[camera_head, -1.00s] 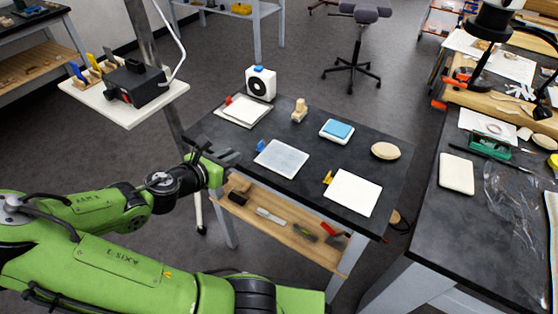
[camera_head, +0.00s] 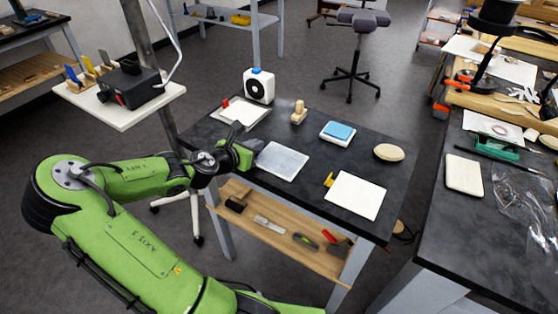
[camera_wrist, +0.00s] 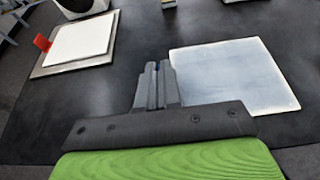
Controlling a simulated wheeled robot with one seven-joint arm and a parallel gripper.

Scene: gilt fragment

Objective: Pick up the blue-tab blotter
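The blue-tab blotter (camera_head: 282,161) is a pale blue-grey sheet lying flat at the near left edge of the dark table. It also shows in the wrist view (camera_wrist: 235,75), to the right of my fingers. Its blue tab is mostly or wholly hidden by my gripper in the head view and is not visible in the wrist view. My gripper (camera_wrist: 157,72) is shut, its two dark fingers side by side, with nothing visible between them. In the head view it is just left of the blotter, over the table's left edge.
A white sheet with a red tab (camera_head: 242,111) lies behind. A white device with a black disc (camera_head: 259,86), a wooden stamp (camera_head: 299,113), a blue pad (camera_head: 339,131), a round cream piece (camera_head: 389,152) and a yellow-tab blotter (camera_head: 355,195) share the dark table (camera_head: 310,208).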

